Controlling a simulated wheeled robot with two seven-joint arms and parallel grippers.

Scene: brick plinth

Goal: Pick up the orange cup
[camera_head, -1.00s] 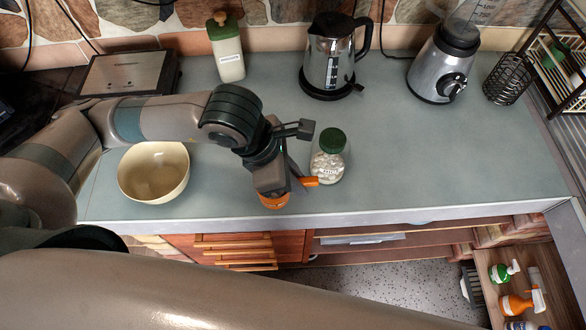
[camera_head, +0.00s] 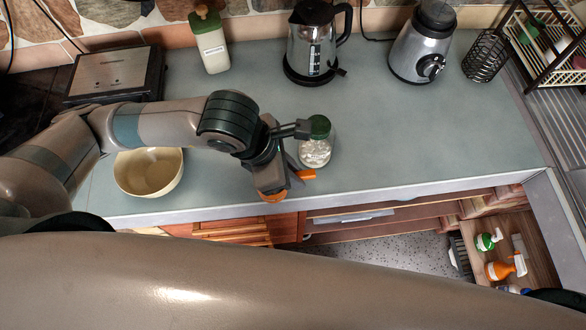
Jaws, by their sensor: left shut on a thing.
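The orange cup (camera_head: 272,197) is mostly hidden behind my left gripper (camera_head: 273,184). Only an orange strip below the fingers and an orange piece to their right show. My left gripper is over the front edge of the counter and is shut on the cup. Whether the cup touches the counter cannot be seen. My right gripper is not in view.
A glass jar with a green lid (camera_head: 316,147) stands close right of my left gripper. A cream bowl (camera_head: 149,174) sits to the left. A kettle (camera_head: 316,47) and blender (camera_head: 424,47) stand behind. The counter's right half (camera_head: 430,130) is clear.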

